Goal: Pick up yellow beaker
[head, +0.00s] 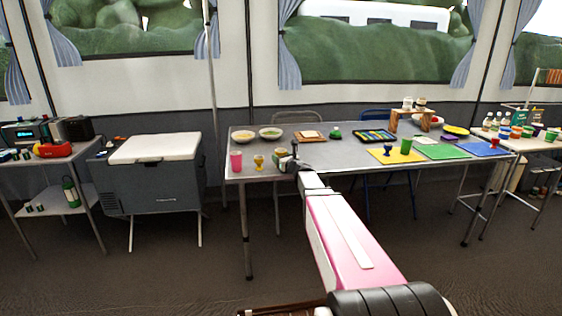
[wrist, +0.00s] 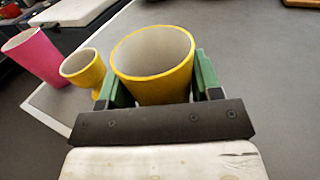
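A yellow beaker (wrist: 150,85) with a pale inside stands upright between the two green fingers of my gripper (wrist: 162,88) in the wrist view. The fingers lie close along both its sides; I cannot tell whether they press on it. Its lower part is hidden by the gripper body. In the head view my gripper (head: 289,161) is low over the table's left part, with a small yellow patch of the beaker (head: 281,152) beside it.
A smaller yellow footed cup (wrist: 84,70) and a pink beaker (wrist: 36,55) stand left of the gripper, by the table edge. Bowls (head: 243,136), a board (head: 310,135) and a green item (head: 334,134) are behind. The grey tabletop (wrist: 245,50) right of the beaker is clear.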

